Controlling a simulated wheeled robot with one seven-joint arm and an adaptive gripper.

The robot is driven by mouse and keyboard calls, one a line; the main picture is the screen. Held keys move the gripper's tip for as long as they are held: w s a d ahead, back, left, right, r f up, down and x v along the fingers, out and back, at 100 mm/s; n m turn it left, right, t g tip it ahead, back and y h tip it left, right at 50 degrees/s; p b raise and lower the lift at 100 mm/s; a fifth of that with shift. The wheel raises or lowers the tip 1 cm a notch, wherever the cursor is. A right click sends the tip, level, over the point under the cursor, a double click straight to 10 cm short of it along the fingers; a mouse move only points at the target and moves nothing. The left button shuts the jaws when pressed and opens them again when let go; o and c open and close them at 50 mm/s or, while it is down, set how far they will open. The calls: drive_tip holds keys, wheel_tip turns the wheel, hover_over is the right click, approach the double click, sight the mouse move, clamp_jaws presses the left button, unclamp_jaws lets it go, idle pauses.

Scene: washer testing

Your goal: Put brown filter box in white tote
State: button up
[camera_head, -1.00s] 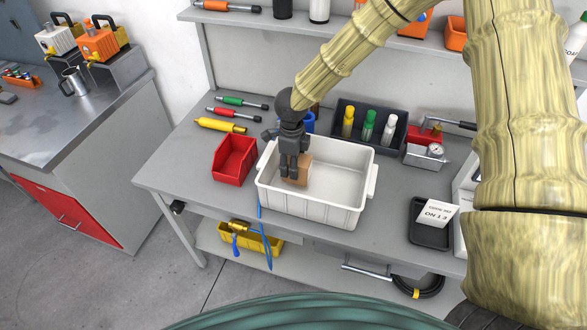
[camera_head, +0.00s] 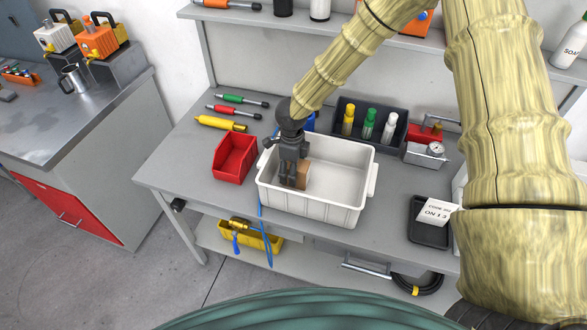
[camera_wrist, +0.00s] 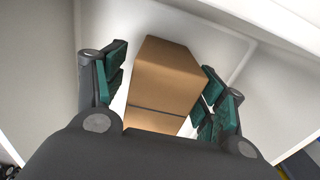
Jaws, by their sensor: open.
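The white tote (camera_head: 340,205) stands on the grey workbench. The brown filter box (camera_head: 303,174) is inside it, toward the left end. My gripper (camera_head: 292,184) reaches down into the tote beside the box. In the wrist view the brown box (camera_wrist: 165,85) lies between the two green-padded fingers of my gripper (camera_wrist: 160,90), against the tote's white interior. The fingers are open, with a gap on the left side; the right finger is close to the box, and I cannot tell if it touches. In the head view my gripper hides part of the box.
A red bin (camera_head: 235,158) stands just left of the tote. A dark caddy with several bottles (camera_head: 369,124) is behind it. A black tray with a white box (camera_head: 430,225) is to the right. A shelf (camera_head: 340,38) runs above the back.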

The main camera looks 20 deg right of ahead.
drive_tip(key=shift+w+a, duration=0.15)
drive_tip(key=shift+w, duration=0.05)
drive_tip(key=shift+w+r, duration=0.1)
drive_tip(key=shift+r, duration=0.15)
wheel_tip(320, 180, up, 12)
drive_tip(key=b, duration=0.2)
drive_tip(key=shift+f+b, duration=0.2)
drive_tip(key=shift+b, duration=0.1)
